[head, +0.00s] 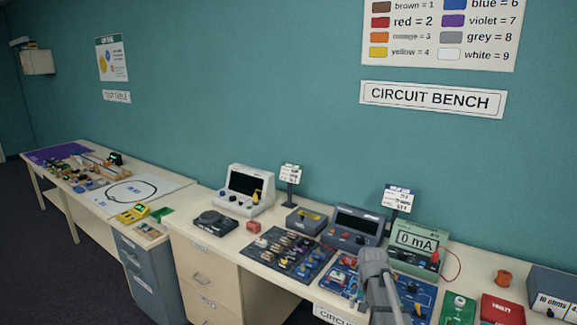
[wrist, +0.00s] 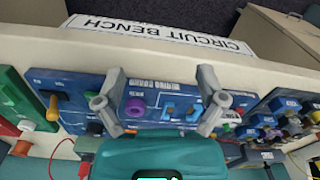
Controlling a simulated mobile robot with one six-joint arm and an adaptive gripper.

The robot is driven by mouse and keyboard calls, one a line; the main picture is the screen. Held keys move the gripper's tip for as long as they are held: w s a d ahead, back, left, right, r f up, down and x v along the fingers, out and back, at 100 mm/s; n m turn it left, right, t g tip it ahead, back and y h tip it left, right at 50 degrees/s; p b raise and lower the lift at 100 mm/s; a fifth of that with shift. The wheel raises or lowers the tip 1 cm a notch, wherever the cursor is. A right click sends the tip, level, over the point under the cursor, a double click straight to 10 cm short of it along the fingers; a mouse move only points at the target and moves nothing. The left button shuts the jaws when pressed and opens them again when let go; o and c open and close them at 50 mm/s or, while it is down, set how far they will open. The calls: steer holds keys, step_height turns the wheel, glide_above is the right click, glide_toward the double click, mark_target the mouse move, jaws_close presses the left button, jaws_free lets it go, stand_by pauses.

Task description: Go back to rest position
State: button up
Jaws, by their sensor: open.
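My gripper (wrist: 161,105) is open in the wrist view, its two grey fingers spread above the blue wiring board (wrist: 157,84). A purple knob or part (wrist: 134,107) on the board shows between the fingers, and nothing is held. In the head view my grey arm reaches over the same blue board (head: 422,301) at the front of the bench and covers part of it. The fingertips are not clear in the head view.
A meter reading 0 mA (head: 415,245) stands behind the board. A dark board of parts (head: 287,255) lies to its left. A green block (head: 458,308), a red block (head: 502,310) and an orange spool (head: 503,278) are to the right. The wall rises behind the bench.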

steer(key=s+a+n, duration=0.2)
steer(key=s+a, duration=0.1)
steer(key=s, duration=0.4)
steer(key=s+a+n, duration=0.2)
steer(key=s+a, duration=0.1)
steer(key=s, duration=0.4)
steer(key=shift+s+a, duration=0.15)
steer(key=shift+s, duration=0.25)
